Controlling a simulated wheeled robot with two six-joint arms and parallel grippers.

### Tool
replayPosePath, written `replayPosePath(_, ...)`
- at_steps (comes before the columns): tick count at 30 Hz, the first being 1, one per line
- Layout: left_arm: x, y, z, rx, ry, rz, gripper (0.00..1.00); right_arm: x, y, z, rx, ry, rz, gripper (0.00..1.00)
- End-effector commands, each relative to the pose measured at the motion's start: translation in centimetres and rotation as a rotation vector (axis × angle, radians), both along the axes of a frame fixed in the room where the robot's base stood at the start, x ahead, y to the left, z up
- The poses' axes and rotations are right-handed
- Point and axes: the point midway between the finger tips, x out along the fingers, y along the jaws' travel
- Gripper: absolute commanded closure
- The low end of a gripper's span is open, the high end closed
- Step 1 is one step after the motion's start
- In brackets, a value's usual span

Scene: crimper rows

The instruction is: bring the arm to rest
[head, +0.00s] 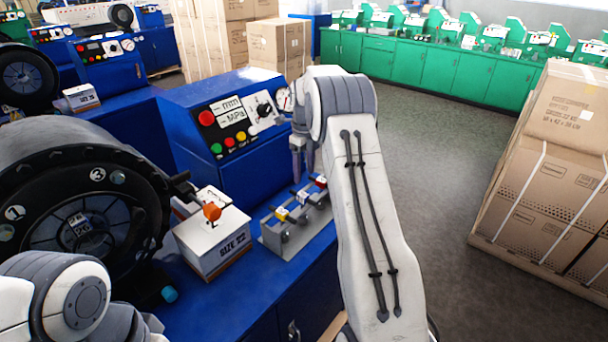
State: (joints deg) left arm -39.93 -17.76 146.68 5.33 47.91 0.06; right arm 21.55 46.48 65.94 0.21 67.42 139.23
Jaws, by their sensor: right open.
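My right arm reaches up from the lower middle of the head view and bends over at the top. My right gripper (299,158) points down in front of the blue control box and is open, with nothing seen between its fingers. It is above and apart from the grey rack (272,238), partly hidden behind my own arm. My left arm shows only at the lower left corner, and its gripper is out of view.
A blue crimper control panel (240,125) stands behind the right gripper. A black crimper head (75,215) is at left. A white "SIZE 22" box (210,240) with an orange knob stands on the blue bench (215,305). Strapped cartons (555,170) stand right; floor (430,165) between is clear.

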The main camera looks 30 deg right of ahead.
Motion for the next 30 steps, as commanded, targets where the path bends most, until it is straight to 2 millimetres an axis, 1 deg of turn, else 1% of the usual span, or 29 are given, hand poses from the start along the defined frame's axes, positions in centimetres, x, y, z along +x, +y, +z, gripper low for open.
replayPosePath(10,0.0,0.0,0.0,0.0,0.0,0.0,1.0,0.0,0.1,0.0,-0.001,-0.001,0.007,0.38)
replayPosePath(12,0.0,0.0,0.0,0.0,0.0,0.0,1.0,-0.1,0.5,0.1,-0.003,-0.005,0.049,0.38)
replayPosePath(14,0.0,0.0,0.0,0.0,0.0,0.0,1.0,-0.4,1.3,0.3,-0.005,-0.01,0.128,0.38)
replayPosePath(17,0.0,0.0,0.0,0.0,0.0,0.0,1.0,-1.3,3.5,0.7,-0.016,-0.026,0.356,0.38)
replayPosePath(20,0.0,0.0,0.0,0.0,0.0,0.0,1.0,-3.0,6.2,1.0,-0.036,-0.047,0.668,0.38)
replayPosePath(21,0.0,0.0,0.0,0.0,0.0,0.0,1.0,-3.8,7.4,1.1,-0.045,-0.054,0.799,0.38)
replayPosePath(23,0.0,0.0,0.0,0.0,0.0,0.0,1.0,-5.1,9.0,1.1,-0.062,-0.065,0.996,0.38)
replayPosePath(24,0.0,0.0,0.0,0.0,0.0,0.0,1.0,-6.1,10.0,1.2,-0.075,-0.071,1.127,0.38)
replayPosePath(26,0.0,0.0,0.0,0.0,0.0,0.0,1.0,-7.6,11.6,1.1,-0.096,-0.08,1.323,0.38)
replayPosePath(27,0.0,0.0,0.0,0.0,0.0,0.0,1.0,-8.8,12.5,1.1,-0.111,-0.084,1.453,0.38)
replayPosePath(29,0.0,0.0,0.0,0.0,0.0,0.0,1.0,-10.6,13.9,1.0,-0.136,-0.089,1.648,0.38)
replayPosePath(30,0.0,0.0,0.0,0.0,0.0,0.0,1.0,-11.8,14.8,0.9,-0.152,-0.09,1.776,0.38)
